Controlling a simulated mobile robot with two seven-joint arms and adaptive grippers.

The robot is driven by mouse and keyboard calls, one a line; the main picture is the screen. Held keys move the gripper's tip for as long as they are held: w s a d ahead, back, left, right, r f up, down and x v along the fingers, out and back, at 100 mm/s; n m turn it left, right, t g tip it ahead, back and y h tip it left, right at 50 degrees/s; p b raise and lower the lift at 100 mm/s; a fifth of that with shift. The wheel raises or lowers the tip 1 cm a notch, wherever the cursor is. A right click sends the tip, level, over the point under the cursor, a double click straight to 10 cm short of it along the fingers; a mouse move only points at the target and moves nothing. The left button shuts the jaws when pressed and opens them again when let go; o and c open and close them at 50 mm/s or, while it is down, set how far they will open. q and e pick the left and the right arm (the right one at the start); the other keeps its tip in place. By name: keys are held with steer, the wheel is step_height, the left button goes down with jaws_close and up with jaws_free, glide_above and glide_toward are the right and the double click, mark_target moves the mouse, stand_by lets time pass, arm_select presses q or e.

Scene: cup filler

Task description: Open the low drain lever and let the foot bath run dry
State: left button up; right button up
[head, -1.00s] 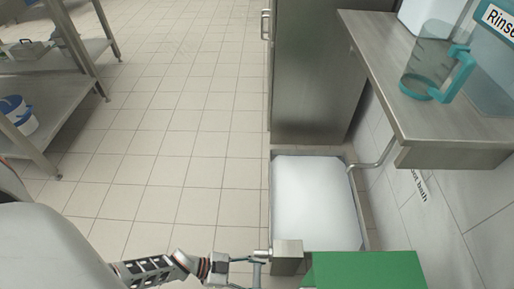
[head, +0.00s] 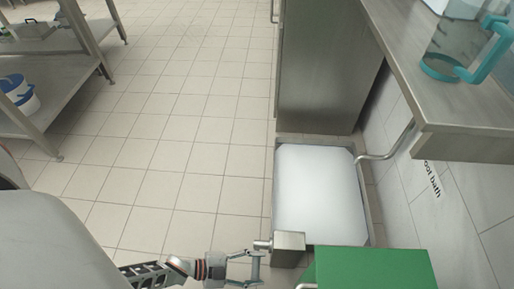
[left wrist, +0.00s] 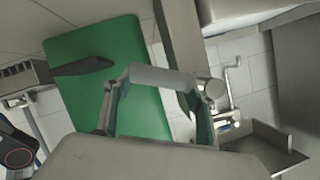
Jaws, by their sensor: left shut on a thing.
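The foot bath (head: 369,222) is a low metal tray on the floor, filled with whitish liquid (head: 320,195). A metal box (head: 289,247) stands at its near left corner, with a short round stub facing left. The drain lever (head: 257,268) is a thin bar by this stub, and it also shows in the left wrist view (left wrist: 165,78). My left gripper (head: 250,269) comes in from the left and is shut on the lever. Its fingers show on both sides of the bar in the left wrist view (left wrist: 155,100). My right gripper is not in view.
A green platform (head: 372,268) stands close to the near edge of the bath. A steel cabinet (head: 325,75) is behind it. A shelf (head: 465,110) with a teal-handled jug (head: 462,55) overhangs on the right. The tiled floor (head: 170,130) to the left is clear.

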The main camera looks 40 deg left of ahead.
arm_select(q)
steer(key=shift+w+a+f+m+t, duration=0.15)
steer(key=shift+f+m+t, duration=0.35)
steer(key=shift+f+m, duration=0.1)
steer(key=o, duration=1.6)
steer(key=v, duration=1.2)
steer(key=shift+r, duration=0.2)
